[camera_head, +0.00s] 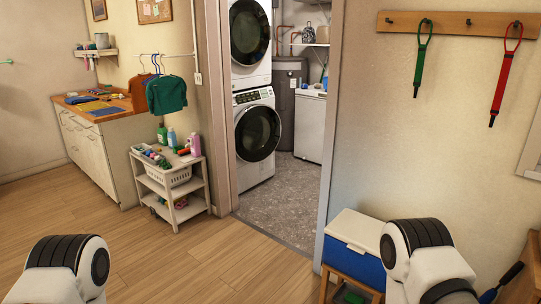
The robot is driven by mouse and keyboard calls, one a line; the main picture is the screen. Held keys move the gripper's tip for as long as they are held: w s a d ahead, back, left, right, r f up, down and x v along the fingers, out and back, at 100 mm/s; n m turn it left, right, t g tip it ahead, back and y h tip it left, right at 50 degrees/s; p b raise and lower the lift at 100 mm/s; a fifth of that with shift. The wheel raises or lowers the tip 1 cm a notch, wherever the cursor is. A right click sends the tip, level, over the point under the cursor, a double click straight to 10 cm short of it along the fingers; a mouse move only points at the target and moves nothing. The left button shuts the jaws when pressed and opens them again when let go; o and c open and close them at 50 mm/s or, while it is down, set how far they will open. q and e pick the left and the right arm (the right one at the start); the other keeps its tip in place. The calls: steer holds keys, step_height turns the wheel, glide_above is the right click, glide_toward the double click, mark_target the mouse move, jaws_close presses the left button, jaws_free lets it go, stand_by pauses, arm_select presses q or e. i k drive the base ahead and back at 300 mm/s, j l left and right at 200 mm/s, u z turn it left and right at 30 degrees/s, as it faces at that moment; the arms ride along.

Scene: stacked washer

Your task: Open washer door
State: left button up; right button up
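The stacked washer (257,136) stands beyond the open doorway, white with a round dark glass door (258,133) that looks shut. A second white unit (249,34) with a similar round door sits on top of it. Parts of my two arms show at the bottom left and bottom right, far from the washer. Neither of my grippers is in view.
A white shelf cart (172,185) with a basket and bottles stands left of the doorway. A blue and white cooler (356,245) on a wooden stand is right of it. The wooden floor (185,262) ahead is clear.

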mark_target(258, 127)
steer(key=i+u, duration=0.15)
steer(key=i, duration=0.5)
steer(key=i+u, duration=0.2)
steer(key=i, duration=0.45)
steer(key=i+l+u, duration=0.15)
steer(key=i, duration=0.45)
steer(key=i+l+u, duration=0.15)
steer(key=i, duration=0.5)
steer(key=i+z, duration=0.4)
steer(key=i, duration=0.2)
steer(key=i+z, duration=0.35)
steer(key=i, duration=0.2)
steer(key=i+j+z, duration=0.4)
steer(key=i, duration=0.15)
steer(key=i+l+z, duration=0.4)
steer(key=i, duration=0.65)
steer(key=i+j+z, duration=0.1)
steer(key=i+z, duration=0.35)
steer(key=i, duration=0.55)
steer(key=i+u, duration=0.3)
steer(key=i+l+u, duration=0.25)
steer(key=i, duration=0.25)
steer(key=i+l+u, duration=0.3)
steer(key=i+j, duration=0.1)
